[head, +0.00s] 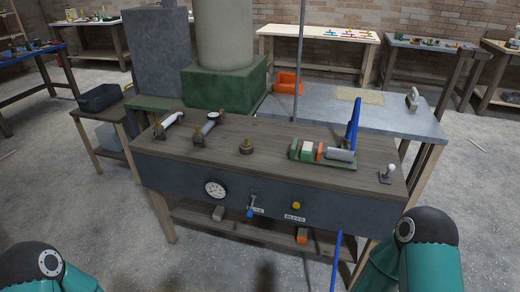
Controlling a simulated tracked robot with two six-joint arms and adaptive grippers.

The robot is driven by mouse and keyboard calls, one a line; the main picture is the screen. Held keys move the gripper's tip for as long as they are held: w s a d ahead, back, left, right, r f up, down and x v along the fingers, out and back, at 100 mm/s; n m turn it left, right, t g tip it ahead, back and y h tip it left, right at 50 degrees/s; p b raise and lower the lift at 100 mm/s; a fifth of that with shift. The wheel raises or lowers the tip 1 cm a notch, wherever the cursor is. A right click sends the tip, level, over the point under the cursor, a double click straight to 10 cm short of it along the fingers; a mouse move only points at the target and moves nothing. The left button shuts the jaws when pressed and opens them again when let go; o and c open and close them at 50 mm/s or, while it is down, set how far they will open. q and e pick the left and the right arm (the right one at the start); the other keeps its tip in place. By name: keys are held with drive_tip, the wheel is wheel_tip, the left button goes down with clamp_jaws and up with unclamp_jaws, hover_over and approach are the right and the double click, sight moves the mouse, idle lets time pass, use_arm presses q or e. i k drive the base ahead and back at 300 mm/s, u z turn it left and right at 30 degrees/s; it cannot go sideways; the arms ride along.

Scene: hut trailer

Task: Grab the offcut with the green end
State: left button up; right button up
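I cannot make out an offcut with a green end for certain. On the lower shelf (250,228) of the workbench, a small block with an orange end (302,237) lies below the BLEED label. Another small block with a dull brownish end (218,213) lies further left on that shelf. On the bench top (270,155), a green-based device (308,149) with green, orange and grey parts sits at the right; its green part may belong to the device. Both my grippers are out of view; only teal arm links show at the bottom left and right corners.
A blue rod (336,262) stands before the bench. An orange bin (288,83) sits behind. The concrete floor in front is mostly clear.

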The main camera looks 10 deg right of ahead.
sight(307, 151)
drive_tip(key=z, duration=1.1)
drive_tip(key=i, duration=0.1)
drive_tip(key=u, duration=2.4)
drive_tip(key=i, duration=2)
drive_tip(key=z, duration=4.55)
drive_tip(key=k, duration=0.1)
drive_tip(key=u, duration=2.45)
drive_tip(key=k, duration=0.5)
drive_tip(key=z, duration=0.2)
drive_tip(key=i, duration=0.2)
